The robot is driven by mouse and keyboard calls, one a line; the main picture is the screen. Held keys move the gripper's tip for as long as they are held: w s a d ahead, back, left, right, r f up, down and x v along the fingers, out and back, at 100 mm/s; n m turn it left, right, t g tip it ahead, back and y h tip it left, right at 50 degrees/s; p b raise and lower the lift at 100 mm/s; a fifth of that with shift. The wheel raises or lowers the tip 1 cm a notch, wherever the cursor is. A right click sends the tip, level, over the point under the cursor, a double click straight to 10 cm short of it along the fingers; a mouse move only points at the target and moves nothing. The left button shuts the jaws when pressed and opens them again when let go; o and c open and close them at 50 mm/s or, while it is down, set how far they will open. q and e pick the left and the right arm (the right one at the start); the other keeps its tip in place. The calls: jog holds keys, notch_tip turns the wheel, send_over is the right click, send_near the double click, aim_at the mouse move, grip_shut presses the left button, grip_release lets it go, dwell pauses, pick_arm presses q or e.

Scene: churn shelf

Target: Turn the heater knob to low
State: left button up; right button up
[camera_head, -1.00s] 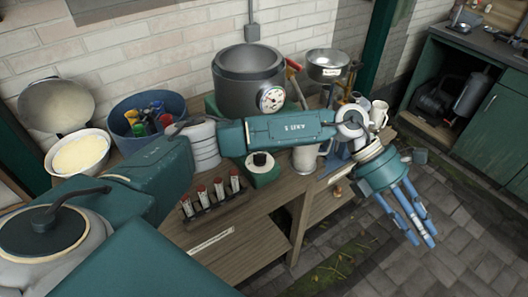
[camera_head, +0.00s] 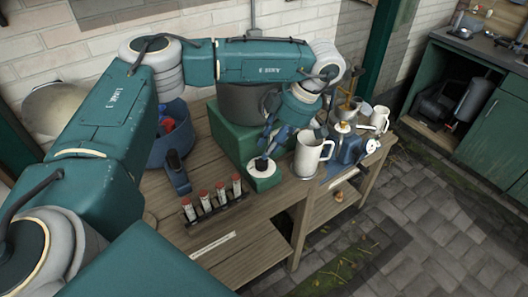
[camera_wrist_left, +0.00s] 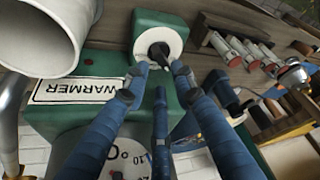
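The heater knob (camera_head: 262,164) is a small black knob on a round white dial, on a low green block (camera_head: 265,182) at the front of the warmer base (camera_head: 232,138). In the left wrist view the knob (camera_wrist_left: 159,52) shows just beyond my fingertips, with a WARMER label (camera_wrist_left: 76,90) beside it. My left gripper (camera_head: 268,150) points down at the knob from above. In the wrist view its blue fingers (camera_wrist_left: 160,70) are spread, with white dial visible between them and the knob. Whether any fingertip touches the knob I cannot tell. My right gripper is not in view.
A white mug (camera_head: 308,157) stands close to the right of my left gripper. A rack of red-capped vials (camera_head: 213,205) sits in front. The grey pot (camera_head: 240,102) is behind, partly hidden by my arm. A blue tub (camera_head: 172,140) is to the left.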

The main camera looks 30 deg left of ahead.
aim_at(262, 163)
pick_arm(q)
jog(key=shift+p+x, duration=0.35)
jog(key=shift+x, duration=1.85)
jog(key=shift+d, duration=0.1)
jog(key=shift+c, duration=0.5)
grip_shut()
jog(key=shift+m, duration=0.3)
jog(key=m+t+b, duration=0.2)
jog(key=m+b, duration=0.1)
jog(key=m, duration=0.2)
jog(key=shift+s+d+f, duration=0.1)
jog(key=shift+m+t+b, duration=0.7)
jog(key=shift+m+b, duration=0.2)
jog(key=shift+m, duration=0.7)
jog(key=shift+o, duration=0.5)
grip_release()
jog(key=shift+s+d, duration=0.1)
